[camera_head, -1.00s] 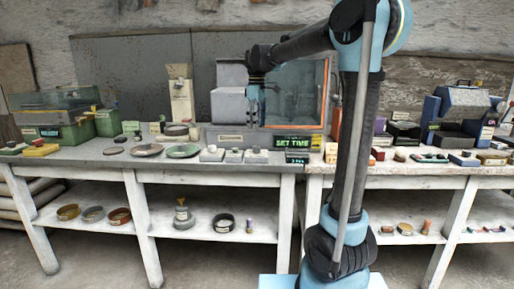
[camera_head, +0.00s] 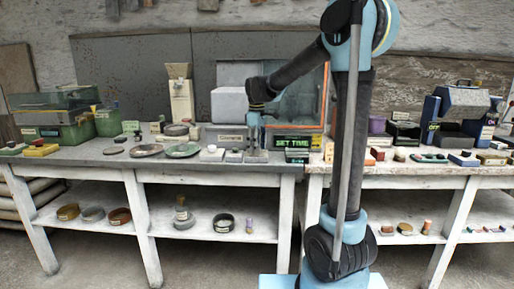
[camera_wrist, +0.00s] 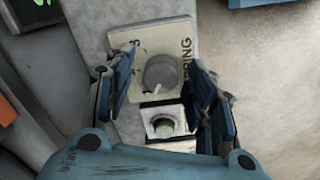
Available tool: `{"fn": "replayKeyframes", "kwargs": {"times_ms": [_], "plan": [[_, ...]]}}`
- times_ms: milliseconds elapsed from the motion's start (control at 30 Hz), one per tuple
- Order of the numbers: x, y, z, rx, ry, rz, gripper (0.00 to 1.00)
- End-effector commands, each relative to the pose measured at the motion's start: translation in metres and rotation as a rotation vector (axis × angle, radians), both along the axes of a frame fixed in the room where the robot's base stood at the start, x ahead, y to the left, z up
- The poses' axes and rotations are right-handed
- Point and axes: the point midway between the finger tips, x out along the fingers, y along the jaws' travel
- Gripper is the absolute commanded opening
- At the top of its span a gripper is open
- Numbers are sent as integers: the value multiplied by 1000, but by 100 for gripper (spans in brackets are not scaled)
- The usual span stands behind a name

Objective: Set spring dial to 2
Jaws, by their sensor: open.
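The spring dial (camera_wrist: 160,73) is a round grey knob on a cream plate marked SPRING (camera_wrist: 184,50), in the upper middle of the wrist view. A small pale mark shows on the knob's lower edge; I cannot tell which number it points to, as most of the scale is hidden or too small. My gripper (camera_wrist: 162,60) is open, with one blue-and-black finger on each side of the knob and a gap to it on both sides. In the head view my gripper (camera_head: 254,148) is low over the small blocks at the table's front edge, and the dial cannot be made out.
In the head view a green SET TIME display (camera_head: 294,142) stands right of my gripper. A small block (camera_head: 211,153) and a green dish (camera_head: 182,150) lie to its left.

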Motion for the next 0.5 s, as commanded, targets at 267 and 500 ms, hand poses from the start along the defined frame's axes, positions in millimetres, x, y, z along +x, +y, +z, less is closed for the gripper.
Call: {"fn": "replayKeyframes", "kwargs": {"times_ms": [267,500], "plan": [[0,0,0,0,0,0,10],[1,0,0,0,-1,-4,5]]}}
